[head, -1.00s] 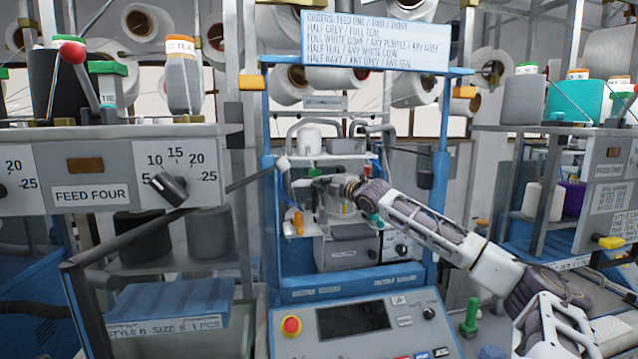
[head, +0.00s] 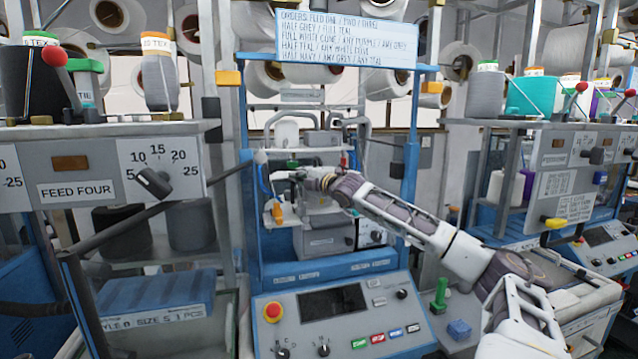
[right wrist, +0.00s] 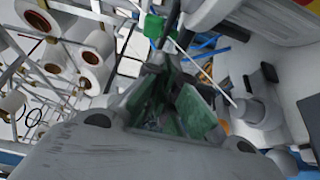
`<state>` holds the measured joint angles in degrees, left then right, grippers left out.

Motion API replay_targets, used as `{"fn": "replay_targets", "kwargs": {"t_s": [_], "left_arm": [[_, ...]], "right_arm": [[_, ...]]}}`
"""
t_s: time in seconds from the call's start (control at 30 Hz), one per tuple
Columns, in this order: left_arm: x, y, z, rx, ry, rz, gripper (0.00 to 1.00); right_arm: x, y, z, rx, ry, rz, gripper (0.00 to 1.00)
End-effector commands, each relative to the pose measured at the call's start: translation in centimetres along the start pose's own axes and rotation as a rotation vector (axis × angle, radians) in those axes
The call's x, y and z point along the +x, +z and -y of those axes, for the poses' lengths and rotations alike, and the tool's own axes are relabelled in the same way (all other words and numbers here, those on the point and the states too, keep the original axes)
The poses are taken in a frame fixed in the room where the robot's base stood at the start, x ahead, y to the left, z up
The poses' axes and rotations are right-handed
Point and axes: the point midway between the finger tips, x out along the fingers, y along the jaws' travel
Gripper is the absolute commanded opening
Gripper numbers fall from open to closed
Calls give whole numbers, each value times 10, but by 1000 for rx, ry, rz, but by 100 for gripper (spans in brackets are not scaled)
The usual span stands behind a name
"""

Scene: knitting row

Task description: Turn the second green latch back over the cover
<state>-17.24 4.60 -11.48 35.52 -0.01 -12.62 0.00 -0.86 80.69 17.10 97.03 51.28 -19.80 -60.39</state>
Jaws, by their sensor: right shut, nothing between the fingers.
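The knitting machine stands inside a blue frame (head: 247,215). A green block also shows near the top of the right wrist view (right wrist: 156,28). My right gripper reaches in from the right, is shut and holds nothing; its tips are at the machine's left part. Green surfaces show around the fingers in the wrist view, and I cannot tell which are latches. My arm hides part of the machine, and the cover is hard to make out. My left gripper is out of view.
A control panel (head: 335,325) with a red button (head: 272,311) is in front. The Feed Four unit (head: 80,180) with a slanting bar stands at the left. An orange part (head: 277,212) hangs below my gripper. A shelf with yarn cones (head: 486,95) is at the right.

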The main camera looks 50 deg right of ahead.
Motion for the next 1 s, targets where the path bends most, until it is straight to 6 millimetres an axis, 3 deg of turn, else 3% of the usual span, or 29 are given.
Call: {"fn": "replay_targets", "kwargs": {"t_s": [0.57, 1.0], "left_arm": [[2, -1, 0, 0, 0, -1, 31], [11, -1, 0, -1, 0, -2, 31]], "right_arm": [[-6, -4, 1, 1, 1, -3, 0], [-22, -2, 2, 2, 0, -1, 0]]}}
